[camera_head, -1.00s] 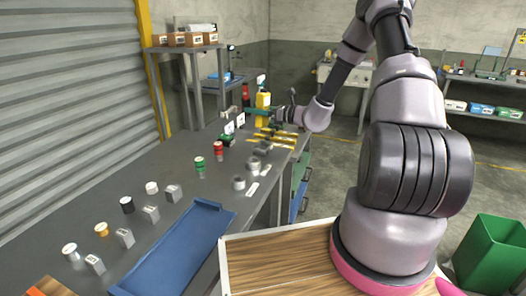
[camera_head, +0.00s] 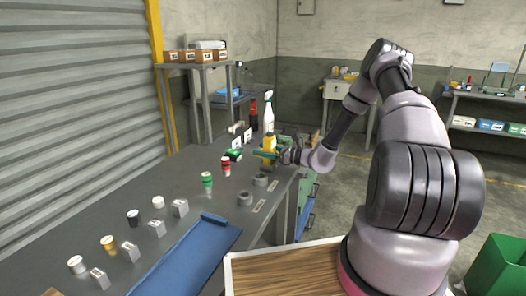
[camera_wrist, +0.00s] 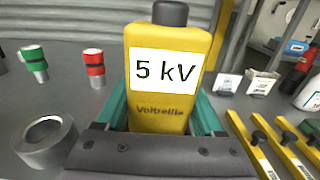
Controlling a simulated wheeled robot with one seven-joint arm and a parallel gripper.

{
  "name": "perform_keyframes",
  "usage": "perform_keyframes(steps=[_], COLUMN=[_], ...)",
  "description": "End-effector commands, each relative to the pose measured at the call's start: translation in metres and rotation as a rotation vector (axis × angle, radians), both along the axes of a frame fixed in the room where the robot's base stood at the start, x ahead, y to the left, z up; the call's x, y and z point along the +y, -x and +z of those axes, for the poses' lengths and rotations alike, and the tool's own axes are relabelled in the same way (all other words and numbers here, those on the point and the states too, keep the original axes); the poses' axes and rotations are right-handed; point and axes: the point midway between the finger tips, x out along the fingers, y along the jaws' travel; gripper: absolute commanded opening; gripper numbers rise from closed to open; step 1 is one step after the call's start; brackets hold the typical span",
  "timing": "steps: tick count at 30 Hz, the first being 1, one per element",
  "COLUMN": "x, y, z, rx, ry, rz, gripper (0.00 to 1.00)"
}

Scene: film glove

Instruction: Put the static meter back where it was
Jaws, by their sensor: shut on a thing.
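The static meter is a yellow, bottle-shaped device (camera_wrist: 160,110) with a dark cap and a white face reading "5 kV". It stands roughly upright in the wrist view, and it also shows in the head view (camera_head: 269,144). My gripper (camera_wrist: 160,128) is shut on its lower body, with a teal finger on each side. In the head view my gripper (camera_head: 270,154) is over the far part of the grey bench (camera_head: 120,222). The meter's base is hidden, so I cannot tell whether it touches the bench.
Grey rings (camera_head: 245,198), a red roll (camera_head: 226,166) and a green roll (camera_head: 207,181) stand nearby. Small cards (camera_wrist: 262,84), a white spray bottle (camera_head: 268,112) and black-knobbed yellow bars (camera_wrist: 284,150) lie beyond or right.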

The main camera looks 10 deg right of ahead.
Motion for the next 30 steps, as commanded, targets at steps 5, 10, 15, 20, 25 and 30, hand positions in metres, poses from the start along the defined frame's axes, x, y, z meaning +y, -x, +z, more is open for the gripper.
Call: perform_keyframes(steps=[5,10,15,20,25,30], x=[0.0,0.0,0.0,-0.001,-0.022,-0.053], y=[0.0,0.0,0.0,0.0,0.013,0.034], z=[0.0,-0.001,-0.001,0.002,0.001,0.001], rx=[-0.001,0.0,0.0,0.0,0.002,0.001], ry=[-0.001,0.0,0.0,0.0,-0.001,0.001], rz=[0.0,0.0,0.0,-0.001,-0.004,-0.004], gripper=[0.03,1.0,1.0,1.0,1.0,1.0])
